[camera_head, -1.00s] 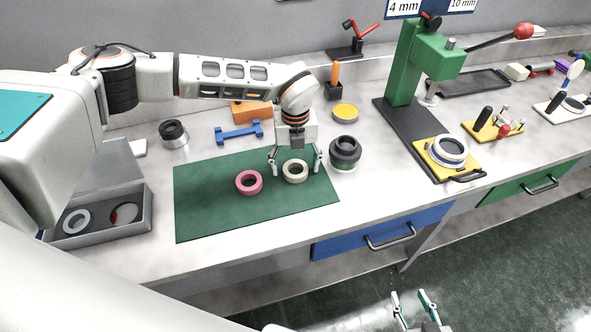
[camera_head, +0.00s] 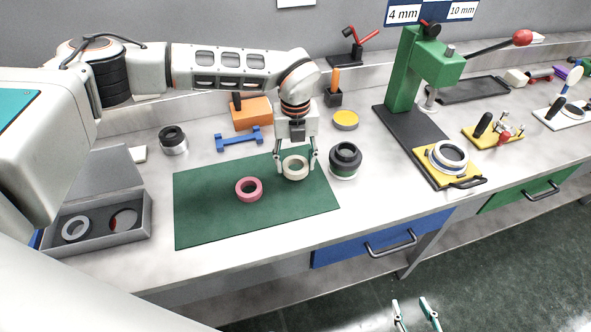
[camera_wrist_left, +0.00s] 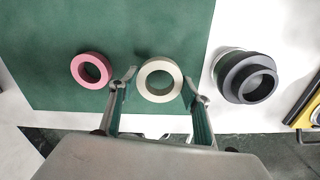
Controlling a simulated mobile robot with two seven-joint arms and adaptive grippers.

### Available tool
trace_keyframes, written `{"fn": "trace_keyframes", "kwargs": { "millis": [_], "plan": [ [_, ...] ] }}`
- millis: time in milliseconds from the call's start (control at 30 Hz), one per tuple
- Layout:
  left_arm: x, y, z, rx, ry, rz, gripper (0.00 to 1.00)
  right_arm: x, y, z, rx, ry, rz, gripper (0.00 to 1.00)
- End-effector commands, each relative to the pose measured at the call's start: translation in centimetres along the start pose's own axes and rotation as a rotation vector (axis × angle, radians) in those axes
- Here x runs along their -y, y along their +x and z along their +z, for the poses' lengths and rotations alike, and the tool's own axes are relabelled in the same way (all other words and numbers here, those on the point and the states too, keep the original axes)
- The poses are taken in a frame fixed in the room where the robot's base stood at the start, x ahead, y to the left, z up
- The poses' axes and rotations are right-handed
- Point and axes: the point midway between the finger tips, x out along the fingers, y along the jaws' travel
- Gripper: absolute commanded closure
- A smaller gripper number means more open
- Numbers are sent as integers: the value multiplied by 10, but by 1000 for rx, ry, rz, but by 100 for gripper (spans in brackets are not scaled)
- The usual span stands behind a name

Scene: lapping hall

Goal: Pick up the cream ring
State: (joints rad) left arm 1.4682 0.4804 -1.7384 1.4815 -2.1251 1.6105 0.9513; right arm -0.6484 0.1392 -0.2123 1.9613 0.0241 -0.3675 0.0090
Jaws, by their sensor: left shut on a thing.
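The cream ring (camera_head: 295,177) is at the right part of the green mat (camera_head: 215,215). My left gripper (camera_head: 296,169) points down over it, with one finger on each side, shut on the ring. In the left wrist view the cream ring (camera_wrist_left: 160,65) sits between the two fingertips of the left gripper (camera_wrist_left: 160,79). I cannot tell whether it is clear of the mat. My right gripper (camera_head: 414,315) shows only at the bottom edge, its fingers apart and empty, away from the bench.
A pink ring (camera_head: 249,197) lies on the mat, left of the cream ring. A dark stepped cylinder (camera_head: 345,172) stands close to the right. A grey box (camera_head: 140,222) with rings is at the left; a green press (camera_head: 404,75) stands at the right. The front mat is bare.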

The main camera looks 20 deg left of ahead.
Motion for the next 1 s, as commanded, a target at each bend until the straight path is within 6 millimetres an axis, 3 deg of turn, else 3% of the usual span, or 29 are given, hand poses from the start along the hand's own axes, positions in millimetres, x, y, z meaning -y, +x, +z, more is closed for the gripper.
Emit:
{"fn": "trace_keyframes", "kwargs": {
  "millis": [300, 500, 700, 1000],
  "plan": [
    [0, -89, 1, 5, 0, -3, 79, 1, 4, 7, 2, 0, -1, 60],
    [0, -132, 0, 3, 0, -3, 79, 1, 5, 9, 3, 0, -1, 60],
    [0, -153, 0, 2, 1, -1, 79, 2, 5, 9, 3, 0, -1, 60],
    [-4, -159, -1, 2, 105, 0, 79, 2, 5, 9, 2, 0, -1, 60]
  ]
}}
